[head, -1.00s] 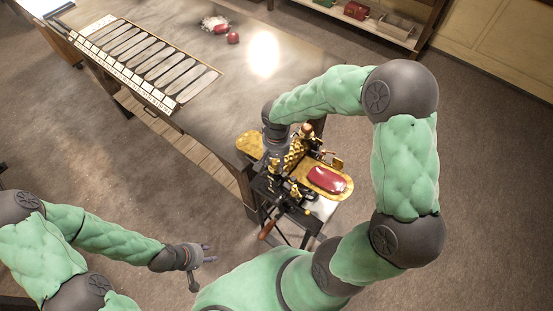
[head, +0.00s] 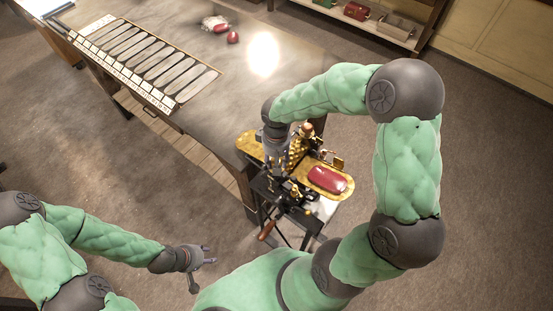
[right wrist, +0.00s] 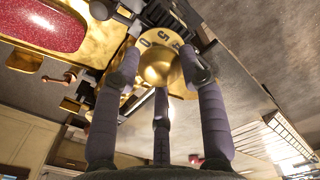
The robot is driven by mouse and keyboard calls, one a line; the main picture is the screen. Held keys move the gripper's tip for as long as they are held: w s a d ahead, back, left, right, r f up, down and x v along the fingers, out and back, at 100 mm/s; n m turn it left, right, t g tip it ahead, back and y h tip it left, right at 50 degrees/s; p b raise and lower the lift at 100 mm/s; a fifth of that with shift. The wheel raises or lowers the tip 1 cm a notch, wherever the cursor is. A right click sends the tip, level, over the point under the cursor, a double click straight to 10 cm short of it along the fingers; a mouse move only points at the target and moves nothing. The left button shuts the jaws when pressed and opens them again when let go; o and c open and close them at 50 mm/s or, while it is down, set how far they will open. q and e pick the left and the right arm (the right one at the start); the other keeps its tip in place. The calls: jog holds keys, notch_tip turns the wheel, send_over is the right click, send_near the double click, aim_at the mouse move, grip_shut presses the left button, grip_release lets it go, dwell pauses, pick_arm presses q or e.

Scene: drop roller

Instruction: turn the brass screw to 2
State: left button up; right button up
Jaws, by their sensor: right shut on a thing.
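The brass screw (right wrist: 158,68) has a round golden knob below a brass dial (right wrist: 160,40). The digits 0, 5 and 4 show on the dial; no 2 is visible, and the pointer cannot be made out. My right gripper (right wrist: 160,78) has its fingers around the knob, shut on it. In the head view my right wrist (head: 275,135) hides most of the screw, above the brass and black roller machine (head: 290,190).
A glossy red slab (head: 327,179) lies on the machine's brass plate, close to my right gripper. The large table (head: 215,105) behind carries a slotted tray (head: 150,62) and small red pieces (head: 233,37). A shelf (head: 385,30) stands at the back.

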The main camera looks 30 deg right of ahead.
jog(key=n, duration=0.4)
jog(key=shift+f+n, duration=0.1)
jog(key=shift+n, duration=0.3)
jog(key=shift+s, duration=0.1)
dwell(0.3)
jog(key=o, duration=1.1)
jog(key=shift+w+r, duration=0.2)
jog(key=shift+r, duration=0.4)
notch_tip(320, 180, up, 11)
jog(key=shift+s+f, duration=0.1)
